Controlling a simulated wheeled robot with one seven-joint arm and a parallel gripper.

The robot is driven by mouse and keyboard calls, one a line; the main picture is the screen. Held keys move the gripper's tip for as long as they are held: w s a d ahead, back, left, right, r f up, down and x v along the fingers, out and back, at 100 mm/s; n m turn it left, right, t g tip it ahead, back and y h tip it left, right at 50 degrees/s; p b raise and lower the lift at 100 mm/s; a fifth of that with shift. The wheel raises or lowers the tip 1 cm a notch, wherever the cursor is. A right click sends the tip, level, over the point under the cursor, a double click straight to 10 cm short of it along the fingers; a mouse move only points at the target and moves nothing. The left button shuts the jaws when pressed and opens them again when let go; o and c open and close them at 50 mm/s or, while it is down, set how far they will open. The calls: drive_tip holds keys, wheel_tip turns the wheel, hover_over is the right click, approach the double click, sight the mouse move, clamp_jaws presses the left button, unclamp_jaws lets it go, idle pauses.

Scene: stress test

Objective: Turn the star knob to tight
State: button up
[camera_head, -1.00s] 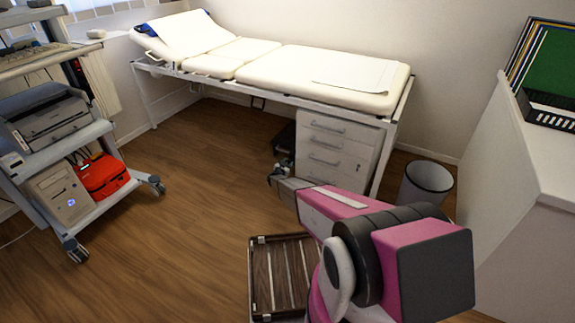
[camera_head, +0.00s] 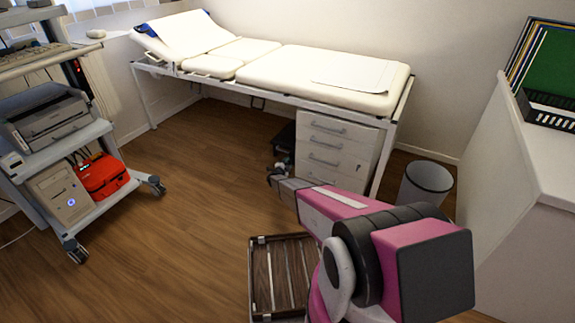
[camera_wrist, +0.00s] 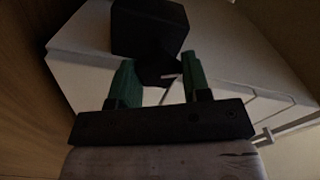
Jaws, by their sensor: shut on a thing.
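The star knob (camera_wrist: 157,72) shows in the dim wrist view as a dark piece between my two green fingers, with a thin pale mark on its right side. Its lobes cannot be made out clearly. A black block (camera_wrist: 150,27) is right behind it. My gripper (camera_wrist: 160,83) is shut on the knob, a finger on each side. In the head view my gripper (camera_head: 273,175) is small, at the far end of my pink arm, left of the drawer cabinet. The knob cannot be made out there; a dark block (camera_head: 284,138) stands beside the cabinet.
The white drawer cabinet (camera_head: 338,150) stands under the examination couch (camera_head: 310,75). A waste bin (camera_head: 427,180) is right of it. A slatted wooden piece (camera_head: 282,268) lies low near my arm. A cart (camera_head: 95,133) stands at left. The floor (camera_head: 190,215) between is clear.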

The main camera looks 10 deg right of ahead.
drive_tip(key=m, duration=0.5)
drive_tip(key=shift+s, duration=0.1)
drive_tip(key=shift+d, duration=0.1)
idle(0.6)
drive_tip(key=o, duration=0.9)
drive_tip(key=v, duration=1)
drive_tip(key=shift+s+a, duration=0.25)
drive_tip(key=shift+s, duration=0.05)
drive_tip(key=shift+r, duration=0.1)
